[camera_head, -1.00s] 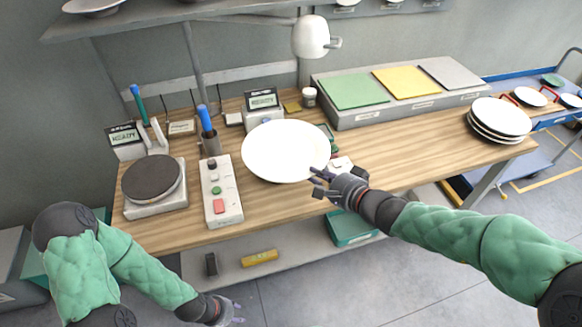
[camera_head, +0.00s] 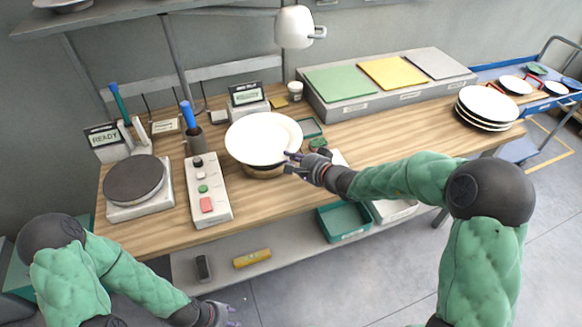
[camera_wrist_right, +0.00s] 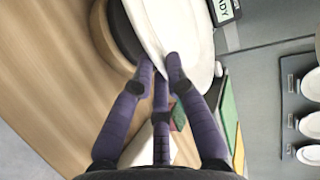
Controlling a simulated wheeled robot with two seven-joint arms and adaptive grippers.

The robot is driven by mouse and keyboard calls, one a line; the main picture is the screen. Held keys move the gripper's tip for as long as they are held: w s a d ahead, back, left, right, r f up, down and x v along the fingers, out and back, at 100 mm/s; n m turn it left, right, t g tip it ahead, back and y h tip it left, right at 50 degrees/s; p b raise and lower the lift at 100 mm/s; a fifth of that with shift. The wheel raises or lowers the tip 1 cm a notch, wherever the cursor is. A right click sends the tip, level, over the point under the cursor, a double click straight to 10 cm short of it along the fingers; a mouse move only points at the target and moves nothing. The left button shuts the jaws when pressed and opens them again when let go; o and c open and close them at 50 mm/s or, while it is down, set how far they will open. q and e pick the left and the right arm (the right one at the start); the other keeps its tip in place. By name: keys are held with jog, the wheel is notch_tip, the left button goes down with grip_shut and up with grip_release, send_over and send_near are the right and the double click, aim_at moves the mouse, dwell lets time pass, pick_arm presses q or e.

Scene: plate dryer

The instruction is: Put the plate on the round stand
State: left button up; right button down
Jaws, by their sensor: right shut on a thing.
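The white plate (camera_head: 258,132) is over the middle of the table in the head view. My right gripper (camera_head: 291,162) is shut on its right front rim. The right wrist view shows the fingertips (camera_wrist_right: 160,66) on both sides of the plate's edge (camera_wrist_right: 178,28). A dark round piece (camera_wrist_right: 122,36) is right beside the plate there; a brownish round side (camera_head: 262,172) shows below the plate in the head view. I cannot tell whether they touch. A dark round disc on a pale base (camera_head: 135,180) stands empty at the left. My left gripper (camera_head: 228,313) hangs low before the table.
A control box (camera_head: 208,190) with buttons stands left of the plate. A lamp (camera_head: 295,27) hangs above. Coloured pads (camera_head: 345,82) lie on a grey block behind. Stacked plates (camera_head: 488,106) stand at the right. The table between plate and stack is mostly clear.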

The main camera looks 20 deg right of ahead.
jog(key=shift+w+f+b, duration=0.2)
jog(key=shift+f+b, duration=0.1)
jog(key=shift+f, duration=0.6)
jog(key=shift+w+f+b, duration=0.15)
jog(key=shift+f+b, duration=0.1)
jog(key=shift+f, duration=0.6)
jog(key=shift+r, duration=0.1)
jog(key=c, duration=1.6)
grip_release()
jog(key=shift+s+f, duration=0.1)
jog(key=shift+f, duration=0.15)
jog(key=o, duration=0.4)
jog(key=shift+c, duration=0.2)
